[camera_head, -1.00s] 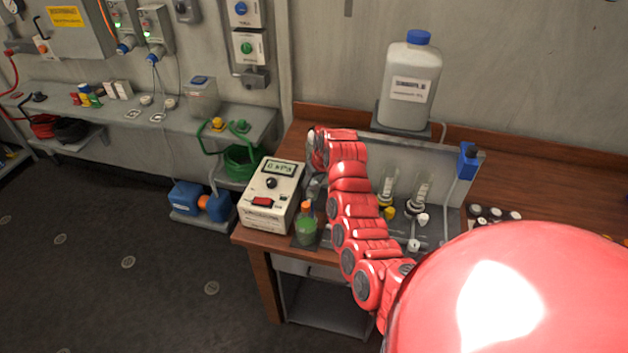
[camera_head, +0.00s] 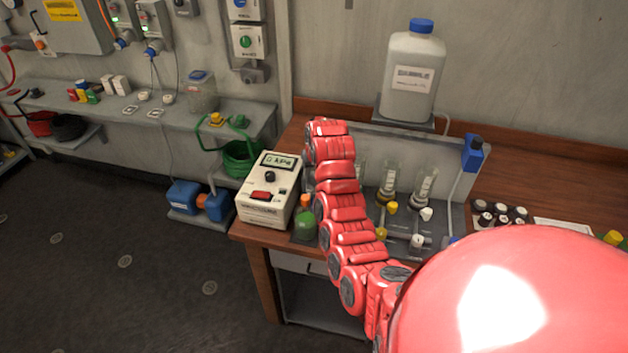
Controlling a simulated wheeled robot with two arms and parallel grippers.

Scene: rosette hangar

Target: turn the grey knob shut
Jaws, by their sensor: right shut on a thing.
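My right arm, red and segmented, reaches from the lower right over the wooden bench. My right gripper (camera_head: 309,178), at its far end, is mostly hidden behind the arm links, at the left end of the grey panel rig (camera_head: 452,172). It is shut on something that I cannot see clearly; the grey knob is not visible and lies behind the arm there. Yellow knobs (camera_head: 391,208) and white knobs (camera_head: 426,214) show on the rig, below clear glass tubes. My left gripper is not in view.
A white meter box (camera_head: 265,208) with a display and a small bottle of green liquid (camera_head: 304,226) stand close left of the arm. A large blue-capped jug (camera_head: 414,75) stands behind the rig. Dark-and-white vials (camera_head: 500,213) sit to the right.

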